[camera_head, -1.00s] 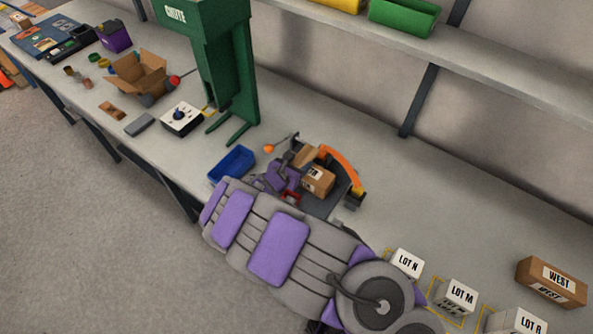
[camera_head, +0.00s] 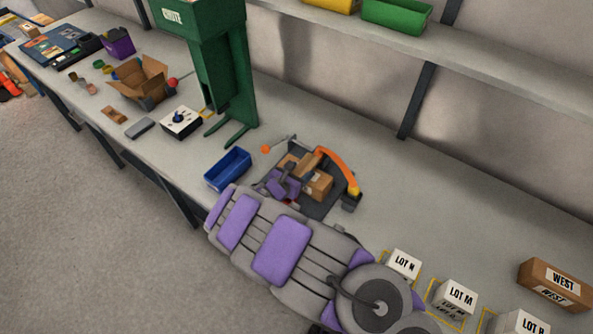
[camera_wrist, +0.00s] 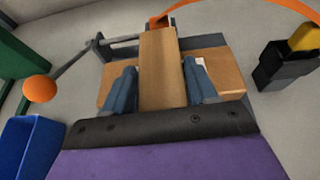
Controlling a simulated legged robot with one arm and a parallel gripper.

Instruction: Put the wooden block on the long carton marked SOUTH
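The wooden block, a plain tan piece (camera_wrist: 160,65), runs lengthwise between the two fingers of my gripper (camera_wrist: 161,82) in the wrist view. A finger lies close along each side of it; whether they press on it I cannot tell. In the head view, my gripper (camera_head: 285,184) is over the grey base, and its body hides part of what lies there. A brown carton (camera_wrist: 217,70) lies behind the block, crosswise to it; it also shows in the head view (camera_head: 320,184). No carton reading SOUTH is visible; a long brown carton at the right (camera_head: 553,285) reads WEST.
An orange curved arm (camera_head: 340,168) arches by the grey base, with an orange ball (camera_head: 265,149) on a rod opposite. A blue bin (camera_head: 228,170) and a green chute (camera_head: 215,75) stand to the left. White LOT boxes (camera_head: 404,264) line the front right. The bench behind is clear.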

